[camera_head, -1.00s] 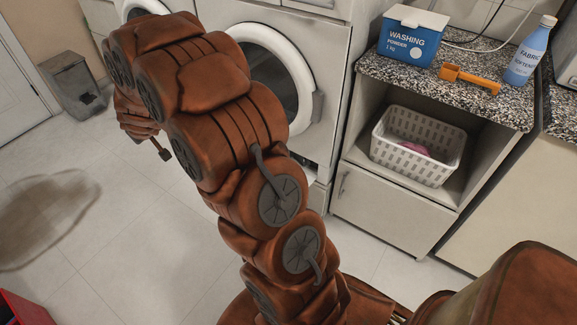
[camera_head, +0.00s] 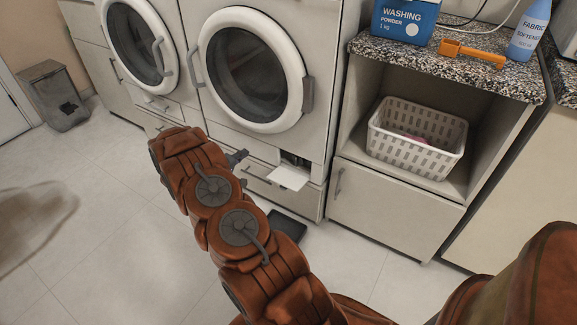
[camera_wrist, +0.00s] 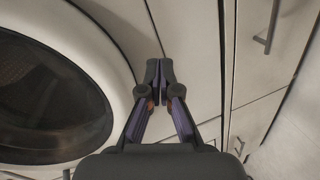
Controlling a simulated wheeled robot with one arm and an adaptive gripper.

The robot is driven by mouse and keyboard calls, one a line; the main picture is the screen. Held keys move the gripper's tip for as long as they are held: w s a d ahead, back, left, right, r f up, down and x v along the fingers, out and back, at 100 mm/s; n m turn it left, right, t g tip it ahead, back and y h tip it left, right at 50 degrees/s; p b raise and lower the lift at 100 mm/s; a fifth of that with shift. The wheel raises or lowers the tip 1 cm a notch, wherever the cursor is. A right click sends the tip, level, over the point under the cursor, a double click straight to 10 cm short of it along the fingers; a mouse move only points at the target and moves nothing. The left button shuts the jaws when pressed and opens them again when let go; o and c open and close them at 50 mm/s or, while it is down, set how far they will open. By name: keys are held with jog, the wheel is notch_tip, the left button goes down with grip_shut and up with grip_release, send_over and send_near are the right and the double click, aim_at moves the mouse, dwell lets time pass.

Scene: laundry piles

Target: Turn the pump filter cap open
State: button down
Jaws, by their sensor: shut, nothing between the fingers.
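The right washing machine (camera_head: 320,75) has a small filter opening (camera_head: 296,160) low on its front. Its white flap (camera_head: 289,177) hangs open, sticking outward. The inside of the opening is dark and small, so I cannot make out the cap clearly. My gripper (camera_head: 238,157) is left of the opening in the head view, apart from it and in front of the machine. In the wrist view, my gripper's fingertips (camera_wrist: 159,70) meet with nothing between them. That view shows the machine's round door (camera_wrist: 50,95) at left; the filter opening does not show there.
A black tray (camera_head: 287,225) lies on the floor below the opening. A cabinet (camera_head: 390,205) with a white basket (camera_head: 417,140) stands at right. The counter (camera_head: 450,65) holds washing powder (camera_head: 404,22), an orange tool (camera_head: 472,53) and fabric softener (camera_head: 529,32). A grey bin (camera_head: 54,95) stands far left.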

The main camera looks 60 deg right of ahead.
aim_at(298, 160)
jog(key=s+d+f+g, duration=0.1)
jog(key=s+f, duration=0.1)
jog(key=s, duration=0.1)
jog(key=s+d+f+g+h+b, duration=0.1)
jog(key=s+f+g, duration=0.1)
jog(key=s, duration=0.2)
jog(key=s+d+f+g+h+b, duration=0.1)
jog(key=s+f, duration=0.1)
jog(key=s, duration=0.1)
jog(key=shift+s+d+g, duration=0.15)
jog(key=shift+s+g, duration=0.05)
jog(key=shift+g, duration=0.2)
jog(key=shift+b+x, duration=1.3)
jog(key=shift+x, duration=3.5)
